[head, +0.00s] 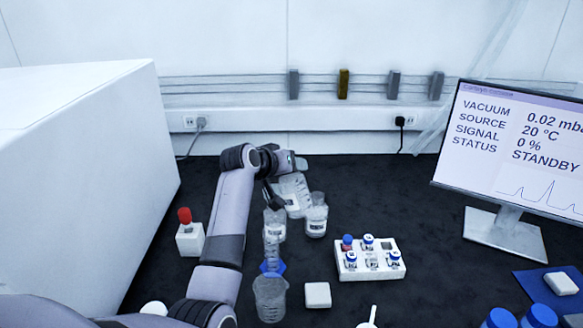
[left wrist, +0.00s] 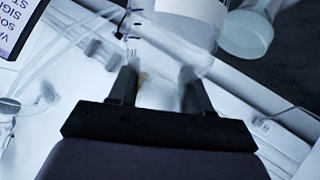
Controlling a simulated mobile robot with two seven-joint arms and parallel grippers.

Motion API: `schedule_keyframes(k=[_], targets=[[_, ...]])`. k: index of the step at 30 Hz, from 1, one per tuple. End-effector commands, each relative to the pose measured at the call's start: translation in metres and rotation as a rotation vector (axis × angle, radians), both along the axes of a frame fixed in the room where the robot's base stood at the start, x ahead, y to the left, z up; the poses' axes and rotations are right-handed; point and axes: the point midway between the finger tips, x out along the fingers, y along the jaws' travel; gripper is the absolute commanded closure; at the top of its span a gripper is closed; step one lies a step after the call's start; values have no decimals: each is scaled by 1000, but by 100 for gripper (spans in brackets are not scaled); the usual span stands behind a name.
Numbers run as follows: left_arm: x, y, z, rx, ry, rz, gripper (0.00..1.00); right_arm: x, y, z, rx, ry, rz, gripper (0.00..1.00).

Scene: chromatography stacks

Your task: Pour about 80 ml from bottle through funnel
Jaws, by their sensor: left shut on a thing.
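My left gripper (head: 286,170) is shut on a clear bottle (head: 293,196) with a printed label, and holds it tilted above the bench. In the left wrist view, the fingers (left wrist: 160,88) are on either side of the clear bottle (left wrist: 165,62). Below and left of the bottle stands a clear cylinder (head: 272,247) on a blue hexagonal base. A clear, wider piece that looks like the funnel (head: 274,222) is at its top. I cannot tell whether liquid is flowing. My right gripper is not in view.
A clear beaker (head: 270,299) stands in front of the cylinder. A white vial rack (head: 370,273), a white block (head: 318,295) and a monitor (head: 505,232) are rightward. A large white box (head: 90,180) is left.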

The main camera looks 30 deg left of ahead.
Motion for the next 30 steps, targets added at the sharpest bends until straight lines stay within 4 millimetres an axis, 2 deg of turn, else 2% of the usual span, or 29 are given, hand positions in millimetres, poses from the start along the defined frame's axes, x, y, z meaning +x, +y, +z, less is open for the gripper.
schedule_keyframes(k=[23,30], targets=[[1,2,-2,-104,24,1,100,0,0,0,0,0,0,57],[1,2,-6,-194,48,0,100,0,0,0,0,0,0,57]])
